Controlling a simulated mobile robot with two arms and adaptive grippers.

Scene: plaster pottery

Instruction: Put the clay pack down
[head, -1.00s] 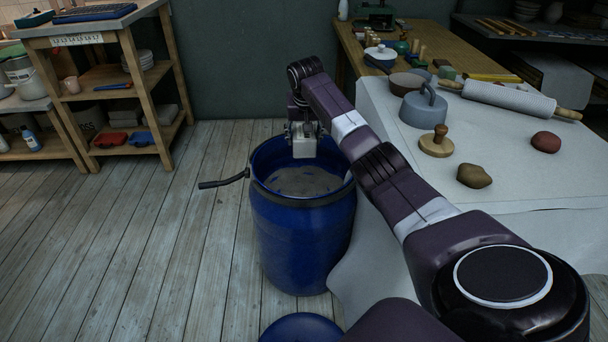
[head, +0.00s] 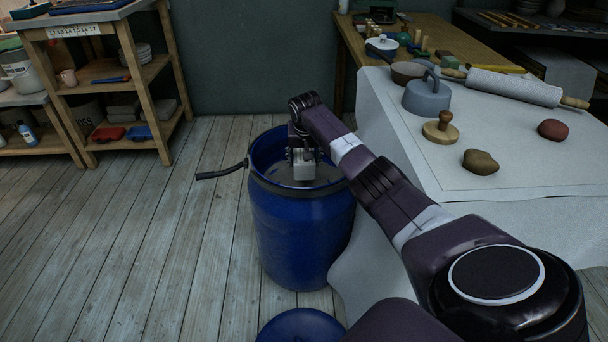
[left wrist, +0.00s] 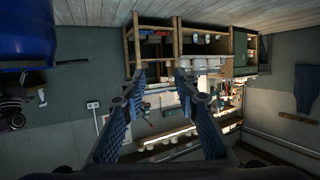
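The clay pack (head: 304,167) is a small pale grey block in the head view. My right gripper (head: 303,152) points down and is shut on it, inside the mouth of the blue barrel (head: 303,235). The pack is below rim level, over the dark grey contents; I cannot tell whether it touches them. My left gripper is outside the head view. In the left wrist view my left gripper (left wrist: 160,88) is open, with two blue padded fingers apart and nothing between them.
A black handle (head: 221,171) juts left from the barrel's rim. A blue lid (head: 302,327) lies at the bottom edge. Shelves (head: 125,73) stand back left; floor at left is clear.

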